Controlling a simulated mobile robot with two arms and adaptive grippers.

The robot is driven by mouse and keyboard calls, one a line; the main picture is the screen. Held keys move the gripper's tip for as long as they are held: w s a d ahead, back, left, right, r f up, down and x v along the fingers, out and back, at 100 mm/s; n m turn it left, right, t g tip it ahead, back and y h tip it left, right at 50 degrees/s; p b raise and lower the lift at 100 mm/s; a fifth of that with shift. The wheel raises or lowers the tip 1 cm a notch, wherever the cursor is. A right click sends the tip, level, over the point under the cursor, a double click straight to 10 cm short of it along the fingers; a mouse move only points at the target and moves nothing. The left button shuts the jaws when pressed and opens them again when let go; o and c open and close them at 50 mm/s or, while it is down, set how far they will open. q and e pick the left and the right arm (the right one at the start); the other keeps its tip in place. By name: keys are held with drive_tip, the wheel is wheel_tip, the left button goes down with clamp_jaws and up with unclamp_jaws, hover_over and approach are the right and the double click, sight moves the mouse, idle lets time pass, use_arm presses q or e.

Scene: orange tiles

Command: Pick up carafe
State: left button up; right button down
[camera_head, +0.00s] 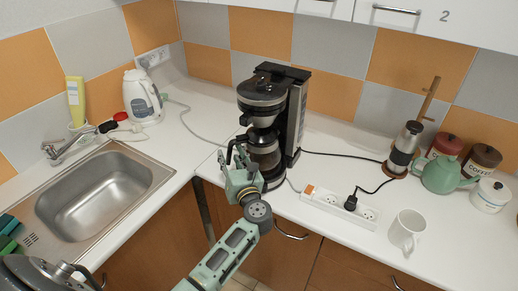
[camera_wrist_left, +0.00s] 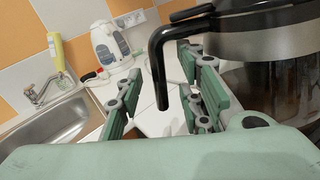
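The glass carafe (camera_head: 265,152) stands in the black coffee maker (camera_head: 272,100) on the counter, with dark contents. In the left wrist view the carafe (camera_wrist_left: 275,85) fills the right side, and its black handle (camera_wrist_left: 158,70) hangs down. My left gripper (camera_head: 238,160) is at the front left of the carafe. In the left wrist view its fingers (camera_wrist_left: 155,100) are apart, with the handle between them and gaps visible on both sides. The gripper covers part of the carafe in the head view. My right gripper is not in view.
A steel sink (camera_head: 105,190) is at the left, with a white kettle (camera_head: 142,97) behind it. A power strip (camera_head: 340,207) and white mug (camera_head: 407,230) are to the right. A green teapot (camera_head: 442,174) and a coffee grinder (camera_head: 404,150) stand farther right. Cables cross the counter.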

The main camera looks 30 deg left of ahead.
use_arm(q)
drive_tip(key=shift+w+a, duration=0.5)
drive_tip(key=shift+a, duration=0.05)
drive_tip(key=shift+c, duration=0.6)
clamp_jaws()
drive_tip(key=shift+r, duration=0.2)
